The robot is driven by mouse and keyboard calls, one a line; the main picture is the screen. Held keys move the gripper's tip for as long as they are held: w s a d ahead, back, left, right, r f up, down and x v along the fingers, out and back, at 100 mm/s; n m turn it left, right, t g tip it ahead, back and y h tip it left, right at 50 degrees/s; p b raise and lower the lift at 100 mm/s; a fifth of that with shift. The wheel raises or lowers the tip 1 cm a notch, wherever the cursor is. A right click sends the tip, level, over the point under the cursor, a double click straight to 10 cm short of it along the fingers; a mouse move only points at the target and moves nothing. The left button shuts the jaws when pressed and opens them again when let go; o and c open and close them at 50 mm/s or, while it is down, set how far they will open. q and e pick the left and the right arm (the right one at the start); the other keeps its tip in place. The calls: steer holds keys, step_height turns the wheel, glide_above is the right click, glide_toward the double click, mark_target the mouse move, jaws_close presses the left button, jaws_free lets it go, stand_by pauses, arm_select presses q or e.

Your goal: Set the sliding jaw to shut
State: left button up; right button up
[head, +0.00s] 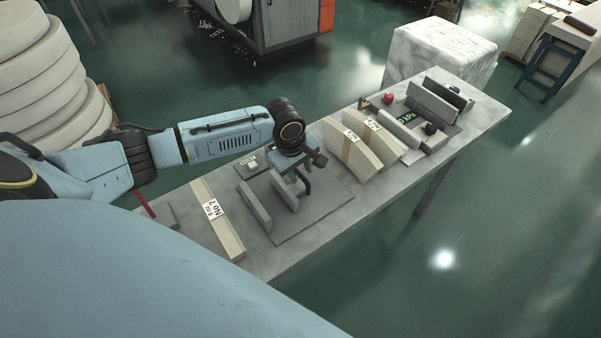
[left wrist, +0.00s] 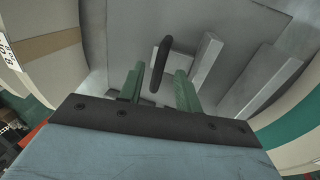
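The fixture is a dark grey base plate (head: 325,208) on the table with two upright light grey jaws. One jaw (head: 255,206) stands to the left; the other jaw (head: 285,191), nearer my gripper, appears to be the sliding one. A clear gap lies between them. In the left wrist view the nearer jaw (left wrist: 206,62) and the farther jaw (left wrist: 268,82) also stand apart. My left gripper (head: 303,178) is over the plate beside the nearer jaw. In the left wrist view its green fingers (left wrist: 158,92) are apart, with a black upright handle (left wrist: 161,62) between or just beyond them. My right gripper is not seen.
A long labelled block (head: 218,222) lies left of the plate. Pale labelled blocks (head: 362,155) stand close on its right. A small box with a light button (head: 252,165) sits at the plate's back. Another fixture (head: 430,112) is at the table's far right.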

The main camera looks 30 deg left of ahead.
arm_select(q)
steer(key=shift+w+f, duration=0.15)
steer(key=shift+f, duration=0.35)
jaws_close()
